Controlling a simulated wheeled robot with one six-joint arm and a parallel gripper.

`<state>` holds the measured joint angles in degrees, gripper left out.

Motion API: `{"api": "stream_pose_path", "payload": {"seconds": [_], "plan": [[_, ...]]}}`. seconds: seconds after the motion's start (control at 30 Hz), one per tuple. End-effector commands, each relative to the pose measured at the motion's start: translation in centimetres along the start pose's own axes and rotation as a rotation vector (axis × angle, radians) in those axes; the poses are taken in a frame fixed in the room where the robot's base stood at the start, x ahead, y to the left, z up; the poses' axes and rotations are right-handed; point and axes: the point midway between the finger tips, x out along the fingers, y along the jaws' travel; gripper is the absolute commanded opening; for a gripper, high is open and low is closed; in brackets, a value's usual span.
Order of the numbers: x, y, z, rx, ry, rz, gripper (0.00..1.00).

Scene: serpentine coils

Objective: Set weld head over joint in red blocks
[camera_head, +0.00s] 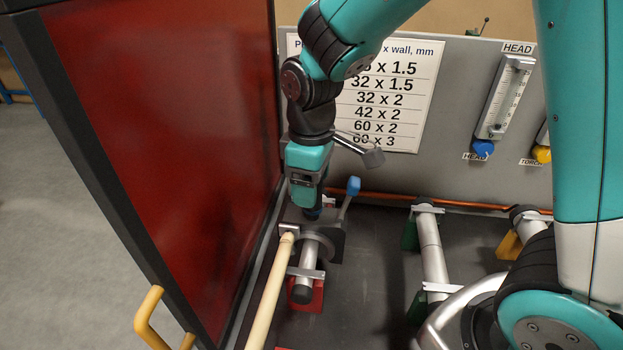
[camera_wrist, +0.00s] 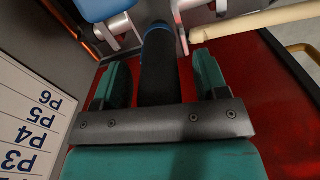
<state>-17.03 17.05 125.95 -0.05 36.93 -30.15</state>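My gripper (camera_head: 312,212) points down above the weld head (camera_head: 321,244), a grey body with a round opening, at the tube in the red blocks. In the wrist view my two teal fingers (camera_wrist: 160,62) stand on either side of the weld head's black handle (camera_wrist: 160,75), which has a blue ring. A narrow gap shows on both sides of the handle, so the fingers look open around it. The nearer red block (camera_head: 307,296) carries a silver tube (camera_head: 308,256) under a clamp bar. The joint itself is hidden by the weld head.
A cream hose (camera_head: 267,293) runs from the weld head along the left. A red screen (camera_head: 165,140) stands close at left. A blue-tipped lever (camera_head: 352,187) rises beside my gripper. Green blocks (camera_head: 410,234) hold another tube at right. A size chart (camera_head: 385,95) hangs behind.

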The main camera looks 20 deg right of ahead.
Motion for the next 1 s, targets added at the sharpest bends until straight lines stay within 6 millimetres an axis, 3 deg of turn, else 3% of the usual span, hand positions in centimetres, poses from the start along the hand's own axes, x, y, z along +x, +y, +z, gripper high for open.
{"api": "stream_pose_path", "payload": {"seconds": [0.37, 0.47, 0.8, 1.0], "plan": [[-0.8, 0.0, 0.0, 0.000, -0.001, 0.000, 0.66], [-2.4, 0.1, -0.1, 0.000, 0.004, 0.002, 0.66], [-11.0, 0.1, -0.1, 0.000, 0.006, 0.003, 0.66], [-15.1, 0.0, 0.0, 0.000, 0.003, 0.002, 0.66]]}}
